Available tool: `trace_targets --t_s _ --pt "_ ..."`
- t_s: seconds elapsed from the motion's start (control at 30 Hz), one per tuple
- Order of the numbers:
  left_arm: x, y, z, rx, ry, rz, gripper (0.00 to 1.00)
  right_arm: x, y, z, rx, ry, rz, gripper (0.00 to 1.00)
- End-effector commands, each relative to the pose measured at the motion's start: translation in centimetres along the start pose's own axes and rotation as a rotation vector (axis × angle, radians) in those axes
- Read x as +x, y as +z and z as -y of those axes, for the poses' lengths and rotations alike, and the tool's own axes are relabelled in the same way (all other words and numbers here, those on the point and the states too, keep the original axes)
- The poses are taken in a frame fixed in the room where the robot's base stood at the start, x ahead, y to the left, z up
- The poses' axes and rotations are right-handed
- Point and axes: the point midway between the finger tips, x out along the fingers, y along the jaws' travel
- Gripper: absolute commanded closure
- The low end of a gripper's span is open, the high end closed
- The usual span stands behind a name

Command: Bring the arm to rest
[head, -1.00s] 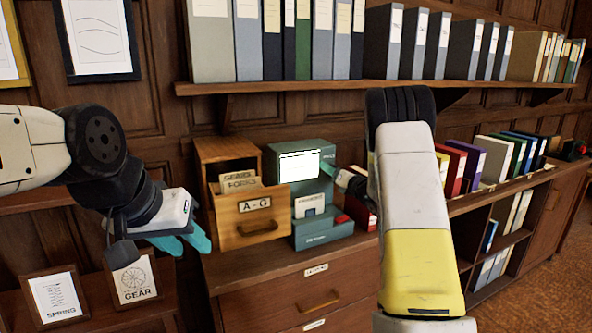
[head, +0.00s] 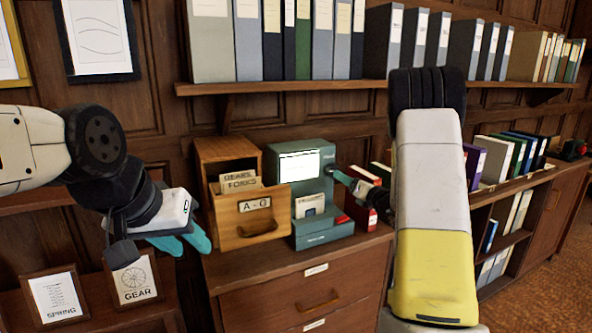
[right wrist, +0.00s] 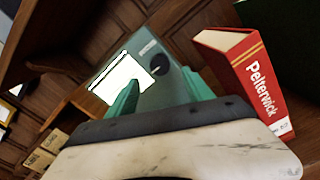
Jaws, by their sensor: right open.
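My right arm (head: 433,200) rises in the middle right of the head view and hides part of the bookshelf. Its gripper (head: 336,175) shows only in part, its teal finger beside the green-grey machine (head: 309,172). In the right wrist view the two teal fingers of the right gripper (right wrist: 163,98) are apart with nothing between them. The machine (right wrist: 155,82) with a lit white screen and a dark knob lies beyond them. My left gripper (head: 187,240) hangs at the left with teal fingers pointing down to the right; their gap is not clear.
A red book marked Pelterwick (right wrist: 245,80) stands close to the right fingers. A wooden card drawer box (head: 245,219) stands left of the machine on the cabinet (head: 300,268). Framed cards (head: 55,297) stand below the left gripper. Binders (head: 345,40) fill the shelf above.

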Motion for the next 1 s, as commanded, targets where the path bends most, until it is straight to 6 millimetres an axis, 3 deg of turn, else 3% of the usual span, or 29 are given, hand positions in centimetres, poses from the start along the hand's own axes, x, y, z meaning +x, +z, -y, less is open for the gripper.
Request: trace_targets --t_s 0.37,0.47,0.57,0.67,0.77,0.87,1.0 --pt "0.0 0.0 0.0 0.0 0.0 0.0 0.64 -0.2 0.7 -0.2 0.039 -0.019 0.004 0.4" --pt "0.0 0.0 0.0 0.0 0.0 0.0 0.64 -0.6 2.6 -0.6 0.176 -0.087 0.016 0.4" --pt "0.0 0.0 0.0 0.0 0.0 0.0 0.64 -1.9 5.0 -1.4 0.428 -0.199 0.04 0.4" --pt "0.0 0.0 0.0 0.0 0.0 0.0 0.64 -4.2 6.8 -2.8 0.747 -0.322 0.079 0.4" --pt "0.0 0.0 0.0 0.0 0.0 0.0 0.64 -7.4 7.3 -4.7 1.078 -0.441 0.122 0.4" --pt "0.0 0.0 0.0 0.0 0.0 0.0 0.64 -11.1 6.9 -7.3 1.405 -0.557 0.17 0.4" --pt "0.0 0.0 0.0 0.0 0.0 0.0 0.64 -17.2 4.7 -11.7 1.844 -0.735 0.243 0.4"
